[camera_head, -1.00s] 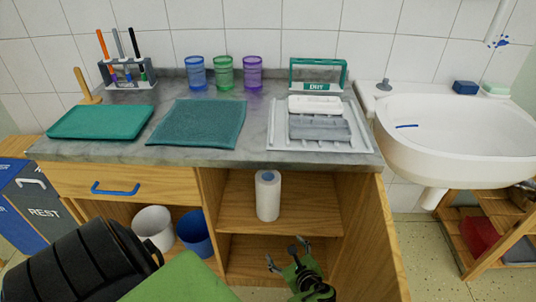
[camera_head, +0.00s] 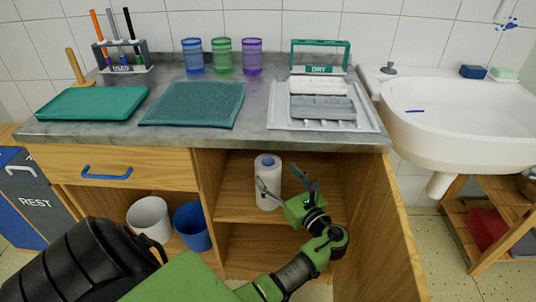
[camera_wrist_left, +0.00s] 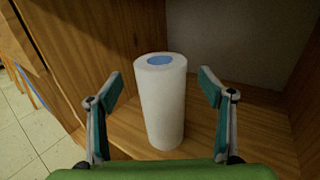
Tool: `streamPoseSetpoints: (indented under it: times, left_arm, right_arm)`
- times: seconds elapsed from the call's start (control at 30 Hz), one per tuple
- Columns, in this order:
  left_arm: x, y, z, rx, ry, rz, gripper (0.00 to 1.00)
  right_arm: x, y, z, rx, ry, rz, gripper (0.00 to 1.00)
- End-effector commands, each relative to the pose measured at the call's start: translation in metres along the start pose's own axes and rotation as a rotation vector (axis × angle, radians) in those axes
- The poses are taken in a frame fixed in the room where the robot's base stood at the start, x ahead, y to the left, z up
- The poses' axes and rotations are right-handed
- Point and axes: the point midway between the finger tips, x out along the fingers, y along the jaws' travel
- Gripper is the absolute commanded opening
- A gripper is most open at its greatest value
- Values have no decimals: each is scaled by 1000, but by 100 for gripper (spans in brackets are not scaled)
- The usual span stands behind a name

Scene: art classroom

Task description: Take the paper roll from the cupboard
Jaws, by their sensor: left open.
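The paper roll (camera_head: 267,172) is white with a blue core end and stands upright on the upper shelf (camera_head: 236,205) of the open wooden cupboard (camera_head: 206,190). My left gripper (camera_head: 287,186) is open at the shelf, close in front of the roll, and hides part of its right side. In the left wrist view the roll (camera_wrist_left: 161,105) stands between the two spread fingers (camera_wrist_left: 158,92), with room on both sides. Whether the fingertips reach past its front cannot be told. My right gripper is not in view.
The cupboard door (camera_head: 385,235) stands open to the right of my arm. A white bin (camera_head: 148,218) and a blue bin (camera_head: 192,226) stand in the left compartment. Above is the grey counter (camera_head: 255,135) with trays and cups. A sink (camera_head: 460,130) is at the right.

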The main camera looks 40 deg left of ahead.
Motion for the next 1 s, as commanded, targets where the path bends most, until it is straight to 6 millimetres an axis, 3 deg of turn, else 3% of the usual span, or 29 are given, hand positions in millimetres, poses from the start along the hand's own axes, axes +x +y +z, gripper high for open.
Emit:
streamPoseSetpoints:
  times: [0.27,0.5,0.77,0.9,1.0]
  left_arm:
    - [19,0,-2,-1,-1,0,73]
    - [54,0,-1,0,-1,1,73]
    - [58,0,-1,0,2,-1,73]
    - [58,0,-1,0,2,-1,37]
    - [58,0,-1,0,2,-1,17]
  right_arm:
    - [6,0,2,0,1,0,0]
    - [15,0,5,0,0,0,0]
    - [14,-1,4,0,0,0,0]
    - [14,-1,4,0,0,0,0]
    - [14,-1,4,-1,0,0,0]
